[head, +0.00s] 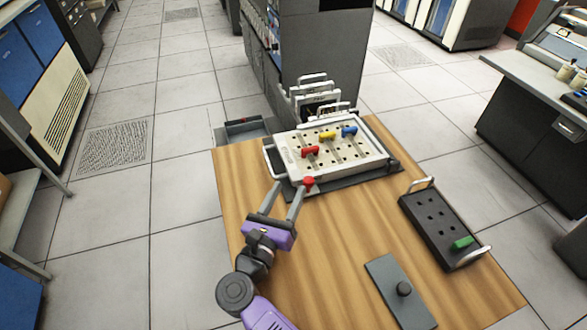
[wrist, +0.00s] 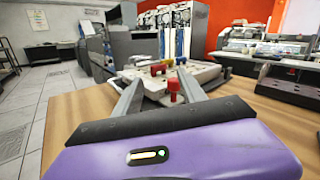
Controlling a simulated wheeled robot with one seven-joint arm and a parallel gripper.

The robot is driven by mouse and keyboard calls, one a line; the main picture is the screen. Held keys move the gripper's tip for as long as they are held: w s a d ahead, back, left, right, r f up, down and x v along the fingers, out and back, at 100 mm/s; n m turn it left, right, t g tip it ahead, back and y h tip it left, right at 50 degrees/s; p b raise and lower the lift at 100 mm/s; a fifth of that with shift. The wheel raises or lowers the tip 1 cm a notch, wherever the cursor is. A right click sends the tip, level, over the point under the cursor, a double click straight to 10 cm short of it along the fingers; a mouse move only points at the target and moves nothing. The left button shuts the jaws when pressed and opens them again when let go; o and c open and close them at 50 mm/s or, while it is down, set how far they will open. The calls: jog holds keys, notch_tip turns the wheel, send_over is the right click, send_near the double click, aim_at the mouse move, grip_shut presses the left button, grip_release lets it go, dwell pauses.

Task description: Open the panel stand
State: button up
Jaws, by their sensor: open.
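The panel stand has a dark base (head: 333,183) near the table's back edge. A white perforated panel (head: 349,162) lies slightly tilted on it, carrying a red, a yellow and a blue plug. A red knob (head: 309,182) stands at the stand's front left; the knob also shows in the wrist view (wrist: 174,88). My gripper (head: 290,185) is open and empty at the stand's front left corner. In the wrist view the knob shows between my fingers, closer to the right one. I cannot tell whether a finger touches it.
A black block (head: 436,222) with holes, two handles and a green plug lies on the table's right. A grey plate (head: 398,290) with a black knob lies at the front right. White handled panels (head: 314,95) stand upright behind the stand. The wooden table's (head: 330,250) middle is clear.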

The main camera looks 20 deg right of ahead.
aim_at(306, 184)
jog(key=shift+s+d+f+m+g, duration=0.15)
jog(key=shift+d+f+m+g, duration=0.2)
jog(key=shift+f, duration=0.2)
jog(key=shift+s+d+f+m+g, duration=0.15)
jog(key=shift+f+m+g, duration=0.1)
jog(key=shift+f+m, duration=0.25)
jog(key=shift+s+d+f+m+h, duration=0.1)
jog(key=shift+s+d+m+h, duration=0.15)
jog(key=shift+m+h, duration=0.25)
jog(key=shift+s+d+m, duration=0.1)
jog(key=shift+s+m, duration=0.05)
jog(key=shift+m, duration=0.2)
jog(key=shift+p+x, duration=0.6)
jog(key=shift+x, duration=3.3)
jog(key=shift+f, duration=0.15)
jog(key=shift+c, duration=0.5)
grip_shut()
